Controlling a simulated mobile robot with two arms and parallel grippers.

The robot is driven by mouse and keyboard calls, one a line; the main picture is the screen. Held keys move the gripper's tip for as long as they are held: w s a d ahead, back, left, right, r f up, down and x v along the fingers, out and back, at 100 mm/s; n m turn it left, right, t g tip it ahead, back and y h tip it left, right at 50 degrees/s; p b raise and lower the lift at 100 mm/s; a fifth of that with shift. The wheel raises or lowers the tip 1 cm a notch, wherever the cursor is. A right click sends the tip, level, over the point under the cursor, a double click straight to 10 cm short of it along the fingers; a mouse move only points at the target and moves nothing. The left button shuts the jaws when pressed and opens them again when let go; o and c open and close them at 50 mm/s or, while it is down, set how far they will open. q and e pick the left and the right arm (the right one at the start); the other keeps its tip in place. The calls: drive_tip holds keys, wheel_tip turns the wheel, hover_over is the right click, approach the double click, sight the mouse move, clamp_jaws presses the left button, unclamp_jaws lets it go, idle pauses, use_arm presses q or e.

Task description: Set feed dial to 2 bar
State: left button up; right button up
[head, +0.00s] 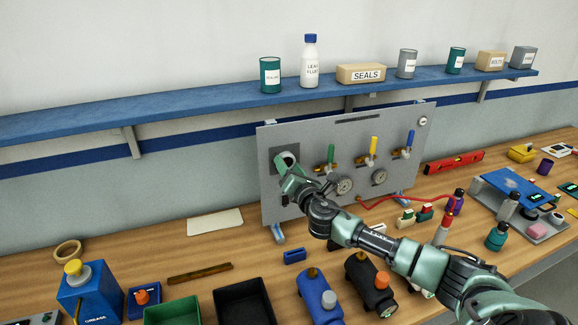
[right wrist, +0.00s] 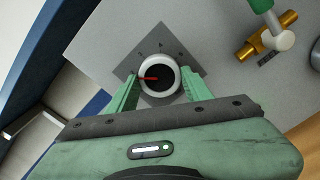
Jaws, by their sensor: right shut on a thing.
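The feed dial (head: 289,157) is at the upper left of the upright grey panel (head: 310,132). In the right wrist view the dial (right wrist: 172,66) is a white-rimmed round knob with a dark centre and a red pointer line directed left. It sits on a dark grey square plate (right wrist: 182,42) with small marks too small to read. My right gripper (head: 287,168) reaches the dial from the front right. In the right wrist view its green fingers (right wrist: 160,84) are shut on the dial, one on each side. My left gripper is not in view.
A blue shelf (head: 200,107) runs above. Bins, tools and bottles crowd the wooden bench (head: 215,255).

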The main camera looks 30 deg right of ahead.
idle(0.3)
drive_tip(key=o, duration=1.4)
drive_tip(key=shift+f, duration=0.1)
drive_tip(key=b+v, duration=0.2)
drive_tip(key=v, duration=0.5)
drive_tip(key=shift+s+a+b, duration=0.1)
drive_tip(key=shift+s+b, duration=0.25)
drive_tip(key=shift+s, duration=0.05)
